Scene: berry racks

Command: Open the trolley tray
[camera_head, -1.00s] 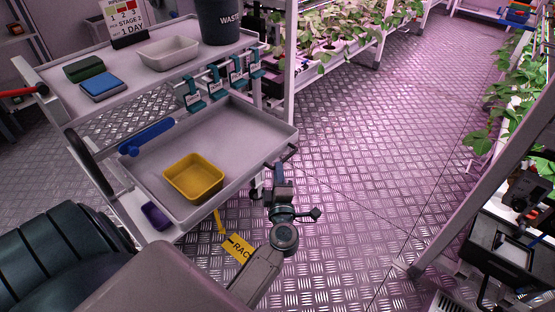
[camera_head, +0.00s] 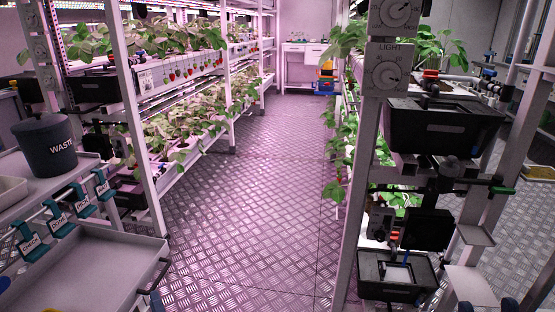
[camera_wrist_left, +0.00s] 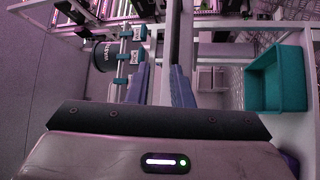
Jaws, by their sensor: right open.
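The grey trolley tray (camera_head: 85,270) is at the lower left of the head view, cut off by the picture edge. Its dark handle (camera_head: 160,273) sticks out from its right side. My left gripper (camera_head: 152,300) shows only as a small dark part at the bottom edge, just below the handle. In the left wrist view its two bluish fingers (camera_wrist_left: 161,70) stand apart, with no handle clearly visible between them. Contact with the handle cannot be told. My right gripper (camera_head: 488,304) is open at the bottom right, with only its dark tips showing.
A WASTE bin (camera_head: 48,145) stands on the trolley's upper shelf, above teal clips (camera_head: 60,218). Plant racks (camera_head: 175,130) line the aisle. A dark rack box (camera_head: 440,128) is at right. The aisle floor (camera_head: 255,200) is clear. A teal bin (camera_wrist_left: 278,82) shows in the wrist view.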

